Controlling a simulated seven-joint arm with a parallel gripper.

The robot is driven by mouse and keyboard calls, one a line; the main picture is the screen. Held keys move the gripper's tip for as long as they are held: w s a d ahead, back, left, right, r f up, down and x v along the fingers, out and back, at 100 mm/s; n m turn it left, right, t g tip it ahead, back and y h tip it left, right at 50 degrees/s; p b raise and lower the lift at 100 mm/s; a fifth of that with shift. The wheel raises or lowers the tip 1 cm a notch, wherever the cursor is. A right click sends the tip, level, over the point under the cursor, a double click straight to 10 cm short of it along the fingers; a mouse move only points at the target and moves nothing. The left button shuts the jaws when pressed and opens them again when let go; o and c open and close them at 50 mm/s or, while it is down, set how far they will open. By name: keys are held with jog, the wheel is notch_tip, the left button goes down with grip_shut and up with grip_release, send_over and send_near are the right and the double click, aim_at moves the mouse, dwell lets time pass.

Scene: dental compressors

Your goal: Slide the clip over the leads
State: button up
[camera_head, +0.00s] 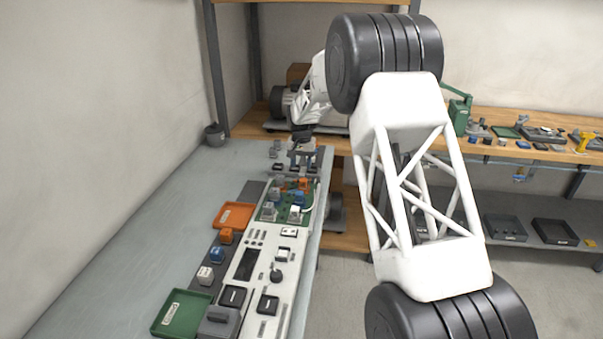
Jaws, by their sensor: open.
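My gripper (303,160) hangs at the far end of the bench, just beyond a green circuit board (283,213). Its fingers look apart, with nothing visible between them. The board sits at the far end of a long white panel and carries small orange, grey and white blocks. A thin pale curved line (316,196) at the board's right edge may be a lead, but it is too small to be sure. Small dark and grey parts (277,160) lie just left of the gripper. I cannot tell which thing is the clip.
An orange tray (234,215) and a green tray (181,313) lie left of the white panel (247,292). Orange, blue and white blocks (217,255) stand in a row between them. The bench's left side is clear. A wooden bench (541,151) with tools stands at the right.

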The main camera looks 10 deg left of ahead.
aim_at(302, 174)
jog(key=shift+f, duration=2.2)
grip_shut()
